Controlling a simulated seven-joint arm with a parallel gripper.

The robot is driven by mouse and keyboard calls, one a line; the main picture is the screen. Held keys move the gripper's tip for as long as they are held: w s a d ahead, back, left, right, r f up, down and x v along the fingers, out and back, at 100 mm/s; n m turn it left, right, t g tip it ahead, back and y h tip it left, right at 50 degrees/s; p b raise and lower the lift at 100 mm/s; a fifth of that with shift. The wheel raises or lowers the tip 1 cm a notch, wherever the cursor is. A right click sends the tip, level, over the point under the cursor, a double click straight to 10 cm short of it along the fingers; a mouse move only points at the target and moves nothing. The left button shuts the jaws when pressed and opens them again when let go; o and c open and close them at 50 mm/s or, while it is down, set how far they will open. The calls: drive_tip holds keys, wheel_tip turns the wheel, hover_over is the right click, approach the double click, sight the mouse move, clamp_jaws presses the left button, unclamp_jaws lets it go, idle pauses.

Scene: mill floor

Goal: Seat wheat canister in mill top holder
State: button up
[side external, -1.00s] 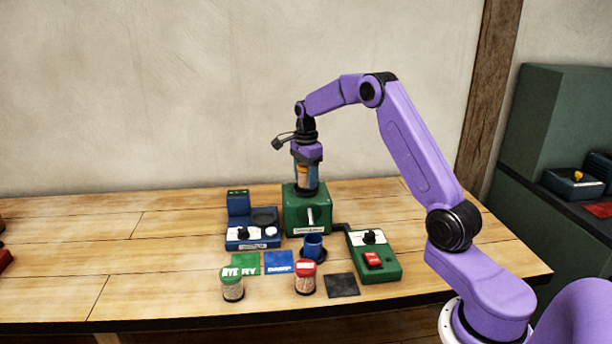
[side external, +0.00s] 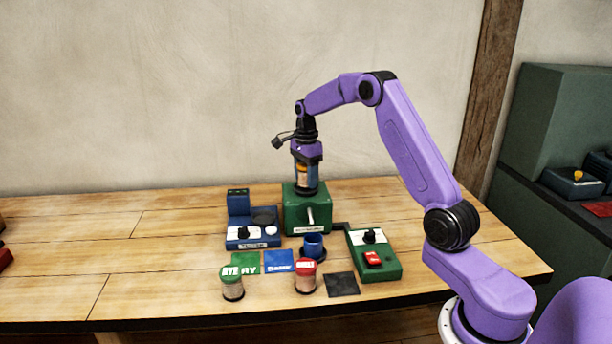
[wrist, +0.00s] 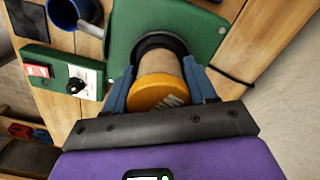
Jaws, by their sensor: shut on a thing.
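The wheat canister (side external: 303,175), with a yellow-orange lid (wrist: 160,93) and a tan body, is upright above the green mill (side external: 303,215). My gripper (wrist: 160,68) is shut on the canister, with one blue finger on each side of it. In the wrist view, the canister's lower end lines up with the dark round holder (wrist: 158,40) on the mill's top. It appears at or inside the ring, but the fingers and canister hide how deep it sits.
A green-lidded jar (side external: 233,285) and a red-lidded jar (side external: 305,277) stand at the table front. A blue cup (side external: 313,245) stands before the mill. A blue scale-like device (side external: 252,234) is left, a green switch box (side external: 373,257) right.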

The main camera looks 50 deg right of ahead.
drive_tip(key=shift+f, duration=0.5)
idle(0.3)
drive_tip(key=o, duration=0.9)
drive_tip(key=shift+r, duration=0.1)
drive_tip(key=shift+r, duration=5.4)
